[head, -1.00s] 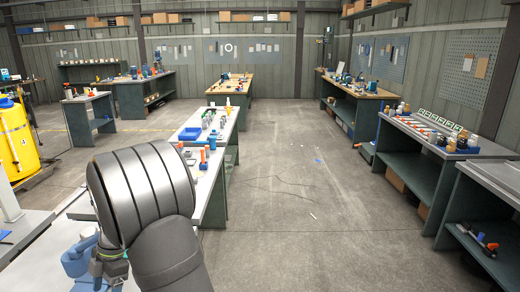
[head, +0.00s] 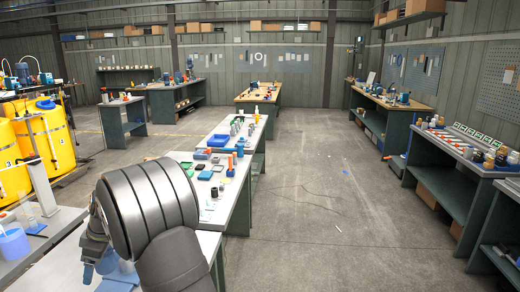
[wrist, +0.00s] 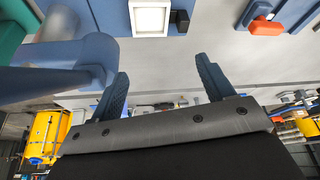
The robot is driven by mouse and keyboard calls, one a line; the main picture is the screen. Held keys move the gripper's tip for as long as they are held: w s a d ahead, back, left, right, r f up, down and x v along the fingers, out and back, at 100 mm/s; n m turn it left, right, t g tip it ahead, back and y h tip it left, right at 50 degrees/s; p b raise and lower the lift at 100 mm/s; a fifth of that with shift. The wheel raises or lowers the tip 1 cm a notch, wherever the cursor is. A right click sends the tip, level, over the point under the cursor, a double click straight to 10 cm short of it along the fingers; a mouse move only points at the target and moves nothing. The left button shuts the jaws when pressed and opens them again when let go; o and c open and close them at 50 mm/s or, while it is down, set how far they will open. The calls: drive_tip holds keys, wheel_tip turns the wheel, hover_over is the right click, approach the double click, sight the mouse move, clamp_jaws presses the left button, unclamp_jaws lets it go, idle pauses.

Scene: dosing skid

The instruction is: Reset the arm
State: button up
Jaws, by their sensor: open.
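My arm fills the lower left of the head view as a large grey ribbed link over the near bench. My gripper (wrist: 160,85) shows in the wrist view with its two dark blue fingers spread apart. It is open, and nothing is between the fingers. In the wrist view a blue rounded pipe-like part (wrist: 60,55) lies close to the left finger.
Around my gripper in the wrist view are a white square panel in a blue frame (wrist: 150,17) and an orange part (wrist: 265,27). In the head view, yellow tanks (head: 47,140) stand left, the near bench (head: 232,200) holds small items, and the floor (head: 320,200) is mostly clear.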

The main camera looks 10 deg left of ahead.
drive_tip(key=shift+w+a+r+m+t, duration=0.1)
drive_tip(key=shift+a+r+m+t, duration=0.1)
drive_tip(key=shift+a+r+m, duration=0.45)
drive_tip(key=shift+a+r+m+t, duration=0.1)
drive_tip(key=shift+a+m+t, duration=0.2)
drive_tip(key=shift+a, duration=0.7)
drive_tip(key=shift+w+a+r+m+t, duration=0.1)
drive_tip(key=shift+a+r+m, duration=0.25)
drive_tip(key=shift+a+m, duration=0.35)
drive_tip(key=shift+f+n, duration=0.1)
drive_tip(key=shift+n, duration=0.15)
drive_tip(key=d+f+n+g, duration=0.1)
drive_tip(key=d+f+n, duration=0.1)
drive_tip(key=d, duration=0.4)
drive_tip(key=s+d+f+n+g+h, duration=0.1)
drive_tip(key=d+f+n, duration=0.1)
drive_tip(key=d+n, duration=0.3)
drive_tip(key=shift+s+d+f+g, duration=0.3)
drive_tip(key=shift+d+f, duration=0.1)
drive_tip(key=shift+d, duration=0.1)
drive_tip(key=shift+a, duration=0.1)
